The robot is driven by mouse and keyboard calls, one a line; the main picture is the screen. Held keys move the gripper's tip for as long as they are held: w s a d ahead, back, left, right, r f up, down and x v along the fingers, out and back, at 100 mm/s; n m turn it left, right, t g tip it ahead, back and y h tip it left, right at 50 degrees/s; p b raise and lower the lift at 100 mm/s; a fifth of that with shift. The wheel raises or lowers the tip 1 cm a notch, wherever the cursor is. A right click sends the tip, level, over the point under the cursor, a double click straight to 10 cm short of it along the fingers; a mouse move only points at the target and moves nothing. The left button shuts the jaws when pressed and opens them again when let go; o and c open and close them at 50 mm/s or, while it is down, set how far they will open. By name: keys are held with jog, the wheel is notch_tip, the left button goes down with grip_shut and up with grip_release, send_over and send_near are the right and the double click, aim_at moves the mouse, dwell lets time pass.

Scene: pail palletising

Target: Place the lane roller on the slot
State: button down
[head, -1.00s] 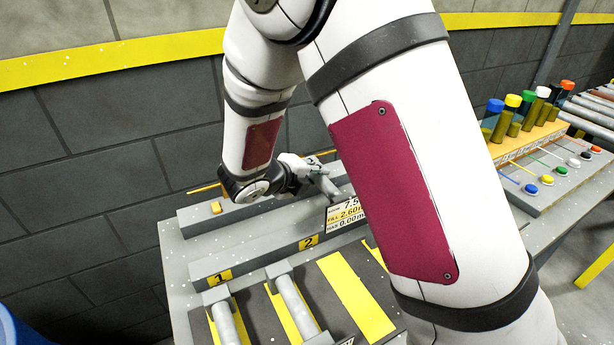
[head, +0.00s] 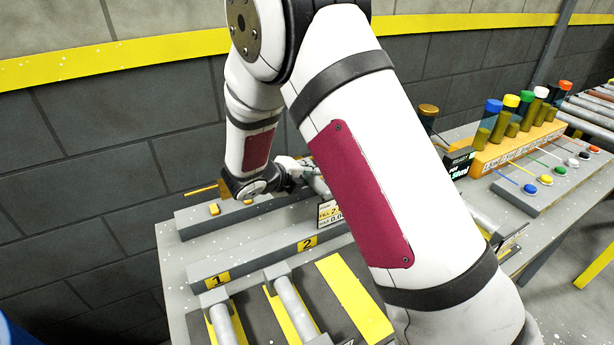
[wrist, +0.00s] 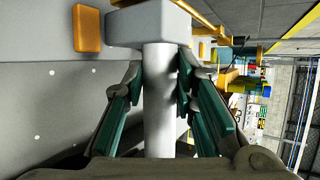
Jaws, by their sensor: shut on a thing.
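My gripper (wrist: 160,88) is shut on the lane roller (wrist: 159,110), a pale grey cylinder with a grey block at its far end, in the wrist view. The fingers lie on both sides of the cylinder. In the head view my gripper (head: 302,174) is above the back of the grey bench, and my arm hides much of the roller. Two similar rollers lie in lanes at the front, the left one (head: 223,326) and the right one (head: 291,304). Right of them, a bare yellow strip (head: 355,298) shows on the dark bed. I cannot tell which place is the slot.
A grey rail (head: 255,258) with plates 1 and 2 runs behind the lanes. A small display (head: 327,212) stands behind, partly hidden by my arm. On the right are a button panel (head: 548,184) and capped tubes on a yellow rack (head: 515,145). A wall stands behind.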

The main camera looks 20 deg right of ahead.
jog(key=c, duration=1.3)
grip_release()
jog(key=shift+f, duration=0.1)
